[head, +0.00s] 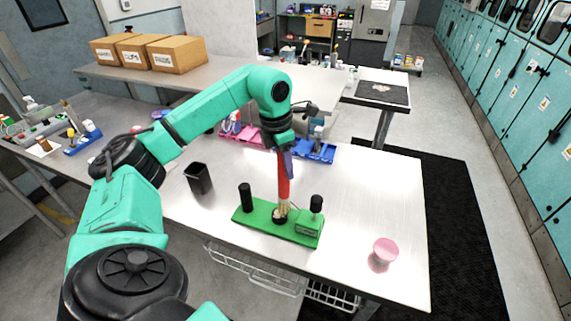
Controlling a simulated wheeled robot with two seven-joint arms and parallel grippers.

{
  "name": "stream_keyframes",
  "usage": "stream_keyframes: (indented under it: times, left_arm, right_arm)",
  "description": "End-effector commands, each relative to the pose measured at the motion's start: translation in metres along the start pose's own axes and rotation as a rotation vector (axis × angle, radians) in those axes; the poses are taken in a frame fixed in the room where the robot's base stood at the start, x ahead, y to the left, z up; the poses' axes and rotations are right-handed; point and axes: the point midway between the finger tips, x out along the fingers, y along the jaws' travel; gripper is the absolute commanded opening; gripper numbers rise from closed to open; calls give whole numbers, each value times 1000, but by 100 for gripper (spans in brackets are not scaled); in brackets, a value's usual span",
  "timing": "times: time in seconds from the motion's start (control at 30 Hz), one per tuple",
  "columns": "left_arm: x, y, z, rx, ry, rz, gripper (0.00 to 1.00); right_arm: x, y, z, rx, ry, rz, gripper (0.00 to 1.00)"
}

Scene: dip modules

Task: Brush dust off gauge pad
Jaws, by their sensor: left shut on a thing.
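A green gauge base (254,224) with two black posts and a small box on its right part lies on the metal table near the front edge. A dark round pad (278,218) sits in its middle. My left gripper (284,158) points down above the base and is shut on a brush with a red handle (283,181). The brush's pale bristles (284,208) point down at the pad and seem to touch it, hiding part of it. I cannot make out any dust. My right gripper is not in view.
A black cup (198,179) stands left of the base, and a pink cup (385,251) stands at the right front. Pink (240,131) and blue (316,152) trays with items sit at the back edge.

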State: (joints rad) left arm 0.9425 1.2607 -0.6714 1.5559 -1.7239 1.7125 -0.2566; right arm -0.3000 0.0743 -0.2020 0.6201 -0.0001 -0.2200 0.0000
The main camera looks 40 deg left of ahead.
Motion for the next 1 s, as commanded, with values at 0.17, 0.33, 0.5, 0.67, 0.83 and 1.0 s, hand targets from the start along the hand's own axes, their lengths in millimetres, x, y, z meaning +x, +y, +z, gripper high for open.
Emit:
stream_keyframes:
  times: [0.17,0.33,0.5,0.67,0.83,1.0]
  left_arm:
    - [3,0,0,0,0,0,0]
    - [5,0,-1,0,0,0,0]
    - [7,0,-1,0,0,0,0]
    - [8,0,-1,0,0,0,0]
    - [10,0,-2,0,-1,0,0]
    - [11,0,-2,0,-1,0,0]
  right_arm:
    - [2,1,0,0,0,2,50]
    - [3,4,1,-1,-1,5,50]
    - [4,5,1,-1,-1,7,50]
    - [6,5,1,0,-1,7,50]
    - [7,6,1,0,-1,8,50]
    - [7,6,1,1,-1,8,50]
